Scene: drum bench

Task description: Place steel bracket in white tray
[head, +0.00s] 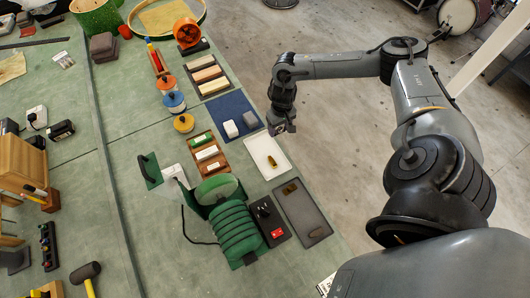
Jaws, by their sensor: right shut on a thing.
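My right gripper (283,130) points down above and just to the right of the tray's far end, by the bench edge. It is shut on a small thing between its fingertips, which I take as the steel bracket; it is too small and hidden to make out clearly. My left gripper is not in view.
A blue mat (221,107) with pale blocks lies beyond the tray. A dark grey tray (314,224) with small parts lies nearer. A green ribbed machine (234,232) stands to the left of it. Open floor lies right of the bench.

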